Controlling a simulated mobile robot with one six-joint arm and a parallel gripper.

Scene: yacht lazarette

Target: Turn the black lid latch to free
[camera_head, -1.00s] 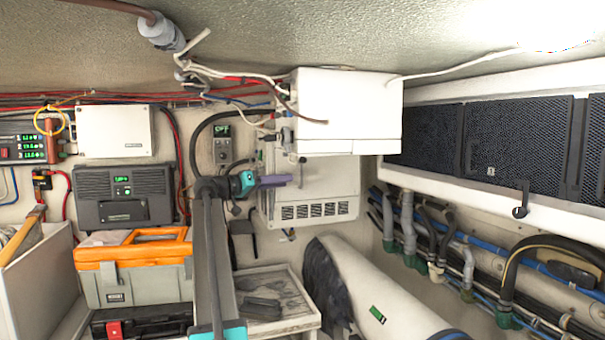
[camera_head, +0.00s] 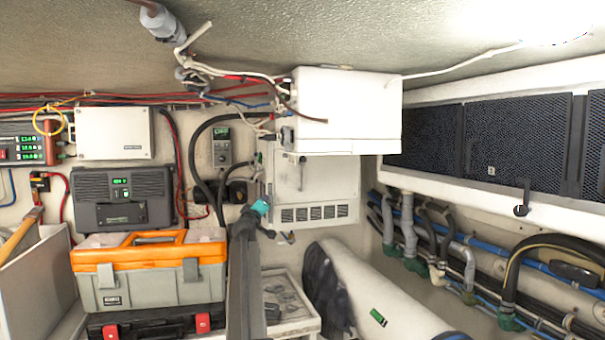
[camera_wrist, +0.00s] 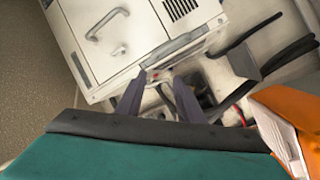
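A small black latch-like hook (camera_head: 522,197) hangs at the lower edge of the white ledge under the dark mesh panels, at right in the head view. I cannot tell whether it is the lid latch, or its setting. My gripper (camera_wrist: 155,88) shows two dark purple fingers, apart and empty, in the wrist view. In the head view only its teal body (camera_head: 260,207) shows, well left of the black hook; its fingers are hidden. The fingers point toward the lower side of a white vented cabinet (camera_head: 340,180), which has a grey handle (camera_wrist: 108,22).
A white box (camera_head: 350,130) with cables juts out above the cabinet. An orange-lidded toolbox (camera_head: 150,285) stands left of my arm. A tray (camera_head: 295,327) and a white cylinder (camera_head: 365,290) lie below. Hoses (camera_head: 465,265) run along the right wall.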

